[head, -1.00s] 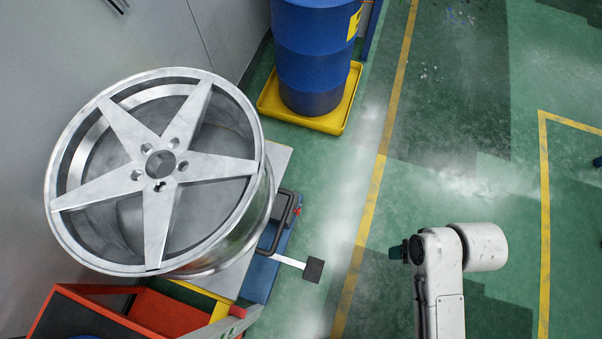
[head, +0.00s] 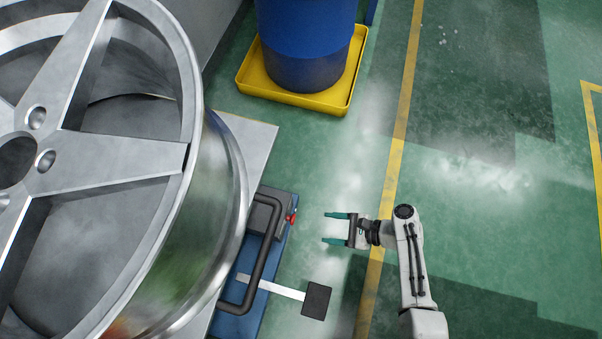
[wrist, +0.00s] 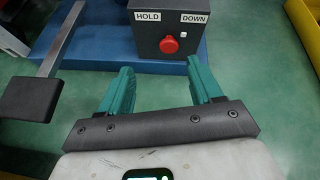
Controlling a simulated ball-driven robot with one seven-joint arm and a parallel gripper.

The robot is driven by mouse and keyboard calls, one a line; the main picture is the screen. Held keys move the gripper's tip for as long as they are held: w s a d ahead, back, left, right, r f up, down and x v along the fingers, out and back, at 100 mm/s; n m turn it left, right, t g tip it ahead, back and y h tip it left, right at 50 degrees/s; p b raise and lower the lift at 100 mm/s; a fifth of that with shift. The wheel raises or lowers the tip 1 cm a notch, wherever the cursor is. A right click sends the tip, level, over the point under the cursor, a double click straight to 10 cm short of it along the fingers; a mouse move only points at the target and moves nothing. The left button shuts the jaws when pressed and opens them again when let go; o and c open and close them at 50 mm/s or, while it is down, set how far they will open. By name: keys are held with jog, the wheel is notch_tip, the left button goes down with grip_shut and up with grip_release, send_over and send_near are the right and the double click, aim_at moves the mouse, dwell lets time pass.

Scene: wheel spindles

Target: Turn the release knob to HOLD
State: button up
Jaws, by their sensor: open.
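The red release knob (wrist: 169,45) sits on the front of a dark grey box (wrist: 150,38) below the white HOLD (wrist: 147,17) and DOWN (wrist: 193,18) labels. A small white mark shows at its upper right, on the DOWN side; I cannot tell whether it is part of the knob. In the head view the knob (head: 292,216) is small, on the box's right side. My gripper (head: 325,228) is open and empty, its teal fingers pointing left at the box, a short gap away. In the wrist view the gripper's fingers (wrist: 160,78) stand either side of the knob's line, short of it.
A black pedal (head: 316,300) on a metal arm juts out below my gripper. A black bent handle (head: 262,255) and a large alloy wheel (head: 225,190) stand left of it. A blue drum (head: 305,50) in a yellow tray (head: 325,100) is behind. Floor on the right is clear.

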aim_at(291, 218)
jog(key=w+a+f+m+t+b, duration=0.1)
jog(key=w+a+f+m+b, duration=0.1)
jog(key=w+a+f+b, duration=0.2)
jog(key=shift+w+a+f+m+b, duration=0.2)
jog(key=shift+a+f+m+b, duration=0.2)
jog(key=shift+a+f+b, duration=1.95)
jog(key=shift+a+r+p, duration=0.4)
jog(key=shift+a+p, duration=0.3)
jog(key=shift+p, duration=0.35)
jog(key=shift+c, duration=0.2)
jog(key=c, duration=1)
